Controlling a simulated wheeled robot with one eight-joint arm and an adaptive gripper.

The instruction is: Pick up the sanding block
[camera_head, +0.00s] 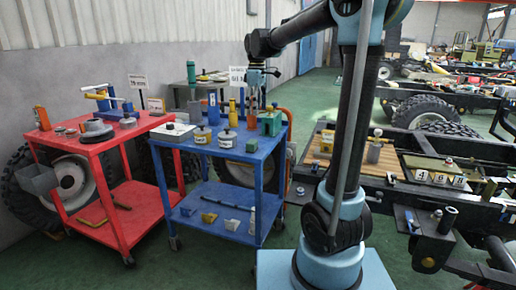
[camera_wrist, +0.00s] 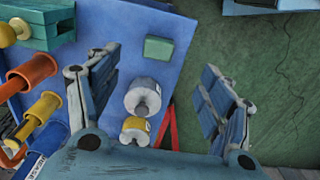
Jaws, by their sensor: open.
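A small green block (camera_head: 251,146), which looks like the sanding block, lies near the front edge of the blue cart's top (camera_head: 240,156). In the wrist view the green block (camera_wrist: 158,48) shows whole, lying flat on the blue top between the lines of the two fingers. My gripper (camera_head: 262,82) hangs above the back part of the blue cart, well clear of the block. In the wrist view my gripper (camera_wrist: 160,68) has its fingers wide apart with nothing between them.
A grey-lidded tin (camera_head: 227,138) and a yellow tin (camera_head: 202,135) stand left of the block. A green vise (camera_head: 270,122) stands right behind it. Tall yellow and blue bottles and an orange cylinder (camera_wrist: 36,70) crowd the back. A red cart (camera_head: 115,139) stands left.

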